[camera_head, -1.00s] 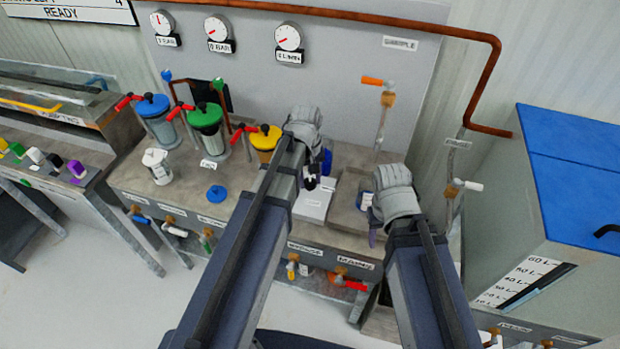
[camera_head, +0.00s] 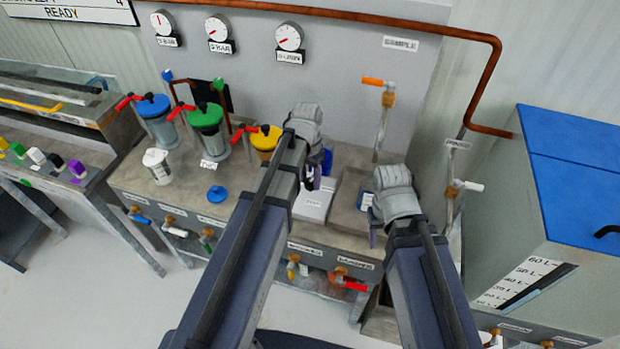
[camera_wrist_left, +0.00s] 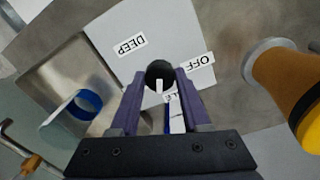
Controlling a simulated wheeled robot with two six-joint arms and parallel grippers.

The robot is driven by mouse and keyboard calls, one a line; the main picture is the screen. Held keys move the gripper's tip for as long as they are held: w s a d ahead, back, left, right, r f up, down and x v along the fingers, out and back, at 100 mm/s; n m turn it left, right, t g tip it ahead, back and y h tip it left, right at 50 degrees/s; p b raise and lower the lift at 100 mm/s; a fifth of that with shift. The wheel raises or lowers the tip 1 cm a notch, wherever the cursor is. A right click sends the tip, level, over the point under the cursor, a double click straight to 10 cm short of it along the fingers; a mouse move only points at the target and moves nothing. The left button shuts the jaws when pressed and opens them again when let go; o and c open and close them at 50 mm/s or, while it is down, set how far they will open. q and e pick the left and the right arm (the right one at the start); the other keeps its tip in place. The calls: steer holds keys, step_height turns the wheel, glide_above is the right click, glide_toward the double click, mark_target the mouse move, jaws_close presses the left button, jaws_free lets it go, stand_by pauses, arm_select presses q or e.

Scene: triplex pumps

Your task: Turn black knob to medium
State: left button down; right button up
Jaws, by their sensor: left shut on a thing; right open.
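The black knob (camera_wrist_left: 160,74) stands on a white box (camera_wrist_left: 112,60) in the left wrist view. The box also shows in the head view (camera_head: 314,206). A white mark on the knob points down the picture. Labels read DEEP at upper left and OFF at right; a third label, lower down, is partly hidden by my fingers. My left gripper (camera_wrist_left: 160,84) is shut on the knob, its purple fingers on either side. In the head view my left gripper (camera_head: 310,180) hides most of the knob. My right gripper (camera_head: 374,236) is open, near the tray's right front.
A grey tray (camera_head: 345,212) sits right of the white box. A yellow-lidded canister (camera_head: 265,140) stands to the left, with green and blue ones beyond. A pipe with an orange-handled valve (camera_head: 385,100) rises behind.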

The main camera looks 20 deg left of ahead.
mark_target(310, 180)
arm_select(q)
steer(key=m, duration=0.4)
steer(key=shift+m, duration=0.3)
steer(key=m, duration=0.4)
steer(key=shift+m, duration=0.3)
steer(key=shift+c, duration=1.8)
jaws_free()
steer(key=shift+r, duration=0.1)
arm_select(e)
steer(key=shift+r, duration=0.15)
arm_select(q)
step_height(310, 180, up, 8)
steer(key=p, duration=0.8)
steer(key=shift+w, duration=0.15)
steer(key=shift+f, duration=0.2)
arm_select(e)
step_height(310, 180, up, 8)
steer(key=shift+f, duration=0.25)
